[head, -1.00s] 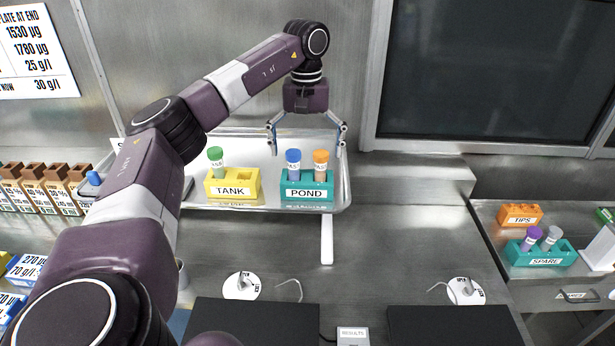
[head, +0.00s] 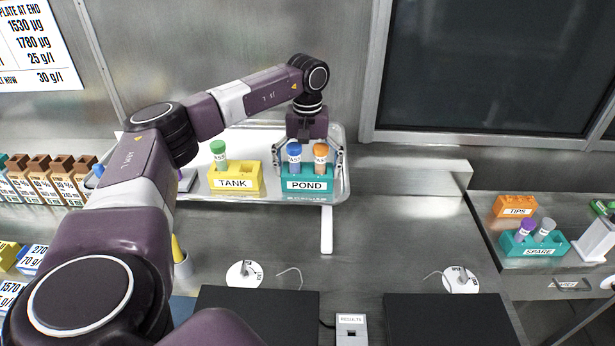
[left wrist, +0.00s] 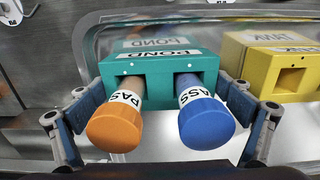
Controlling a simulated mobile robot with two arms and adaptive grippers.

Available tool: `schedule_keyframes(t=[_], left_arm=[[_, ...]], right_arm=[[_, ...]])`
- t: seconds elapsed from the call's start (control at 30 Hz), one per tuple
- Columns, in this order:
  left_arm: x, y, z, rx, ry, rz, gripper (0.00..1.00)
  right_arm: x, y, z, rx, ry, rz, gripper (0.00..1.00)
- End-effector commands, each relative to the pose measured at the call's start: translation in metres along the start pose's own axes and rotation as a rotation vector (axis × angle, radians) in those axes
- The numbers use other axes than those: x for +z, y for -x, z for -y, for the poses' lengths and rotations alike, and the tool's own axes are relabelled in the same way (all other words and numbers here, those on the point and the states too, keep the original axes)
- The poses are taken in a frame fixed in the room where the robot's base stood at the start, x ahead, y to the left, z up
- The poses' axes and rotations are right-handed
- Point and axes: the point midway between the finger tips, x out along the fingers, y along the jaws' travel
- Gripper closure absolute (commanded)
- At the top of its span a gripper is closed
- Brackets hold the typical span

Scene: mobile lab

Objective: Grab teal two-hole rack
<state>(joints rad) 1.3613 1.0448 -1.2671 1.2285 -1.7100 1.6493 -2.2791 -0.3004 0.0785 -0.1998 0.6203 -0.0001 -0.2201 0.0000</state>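The teal two-hole rack labelled POND (head: 325,185) stands on the metal tray. It holds a blue-capped tube (head: 294,152) and an orange-capped tube (head: 320,153), both upright. My left gripper (head: 309,160) is lowered over it, open, with one finger on each side of the rack. In the left wrist view, the teal rack (left wrist: 160,78) lies between the fingers, and the caps point toward the camera. I cannot tell whether the fingertips touch its sides. My right gripper is not in view.
A yellow TANK rack (head: 250,184) with a green-capped tube stands close by on the left of the tray (head: 344,190). Another teal rack, labelled SPARE (head: 540,250), and an orange TIPS rack (head: 515,207) are on the right bench.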

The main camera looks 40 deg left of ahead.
Motion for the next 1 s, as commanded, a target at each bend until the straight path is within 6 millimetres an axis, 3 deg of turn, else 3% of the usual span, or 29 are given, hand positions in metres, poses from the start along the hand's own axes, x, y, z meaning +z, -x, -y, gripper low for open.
schedule_keyframes(t=[0.03, 0.2, 0.63, 0.77, 1.0], left_arm=[[0.000, 0.000, 0.000, -0.001, 0.000, 0.000, 0.18], [0.000, 0.000, 0.000, -0.001, 0.000, 0.000, 0.36], [-0.001, 0.011, -0.001, 0.002, 0.000, -0.003, 0.36], [-0.001, 0.030, -0.001, 0.004, 0.000, -0.005, 0.36], [-0.001, 0.097, -0.002, 0.007, -0.001, -0.007, 0.36]], right_arm=[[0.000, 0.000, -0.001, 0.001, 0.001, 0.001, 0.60], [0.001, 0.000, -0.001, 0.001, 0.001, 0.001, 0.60], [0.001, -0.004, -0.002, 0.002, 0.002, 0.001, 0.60], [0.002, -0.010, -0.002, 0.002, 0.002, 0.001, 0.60], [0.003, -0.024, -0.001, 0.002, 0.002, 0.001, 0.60]])
